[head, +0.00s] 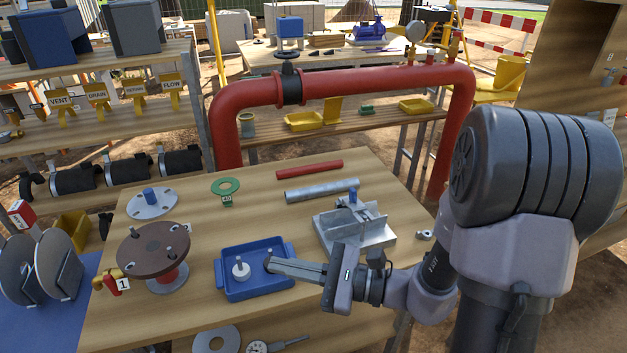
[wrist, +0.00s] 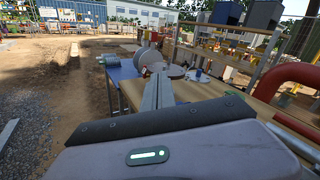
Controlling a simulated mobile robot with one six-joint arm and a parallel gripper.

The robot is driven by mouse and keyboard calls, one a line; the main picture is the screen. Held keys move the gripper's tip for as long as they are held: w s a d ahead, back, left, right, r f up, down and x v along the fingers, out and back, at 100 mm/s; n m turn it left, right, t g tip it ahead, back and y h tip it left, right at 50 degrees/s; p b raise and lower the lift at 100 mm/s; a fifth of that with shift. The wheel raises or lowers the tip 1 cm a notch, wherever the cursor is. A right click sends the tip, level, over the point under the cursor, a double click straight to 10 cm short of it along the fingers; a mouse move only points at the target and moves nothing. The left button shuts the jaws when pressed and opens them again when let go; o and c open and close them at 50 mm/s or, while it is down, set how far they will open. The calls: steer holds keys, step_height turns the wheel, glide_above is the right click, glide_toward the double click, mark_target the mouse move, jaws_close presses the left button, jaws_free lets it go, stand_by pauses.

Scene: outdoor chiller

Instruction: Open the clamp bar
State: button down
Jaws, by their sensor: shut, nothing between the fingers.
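A grey metal fixture (head: 336,236) stands at the right of the wooden bench, with raised side walls and a blue knob (head: 352,197) at its back. A narrow bar (head: 371,211) lies across its top and looks like the clamp bar; I cannot tell whether it is latched. My gripper (head: 270,263) is shut and empty, pointing left over the right part of the blue tray, in front and left of the fixture. Its closed fingers also show in the wrist view (wrist: 158,92). The fixture cannot be made out in the wrist view.
The blue tray (head: 262,293) holds a white spool (head: 241,271). A grey pipe (head: 322,191) and a red rod (head: 309,170) lie behind. A brown round flange (head: 153,245) stands left. A large red pipe (head: 226,135) arches behind the bench.

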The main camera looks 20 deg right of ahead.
steer(key=w+d+f+m+t+h, duration=0.4)
steer(key=w+d+f+m+t, duration=0.15)
steer(key=d, duration=0.25)
steer(key=m+t+h, duration=0.3)
steer(key=m+h, duration=0.7)
steer(key=h, duration=0.1)
glide_toward(352, 229)
steer(key=w+b, duration=0.1)
steer(key=w, duration=0.4)
steer(key=shift+w+f, duration=0.1)
steer(key=shift+w, duration=0.2)
step_height(352, 229, up, 3)
steer(key=shift+w+f, duration=0.1)
steer(key=shift+w, duration=0.1)
steer(key=shift+w+r, duration=0.15)
steer(key=shift+r, duration=0.25)
steer(key=shift+r+p, duration=0.15)
steer(key=shift+p, duration=0.15)
steer(key=shift+r+p, duration=0.2)
steer(key=shift+p, duration=0.35)
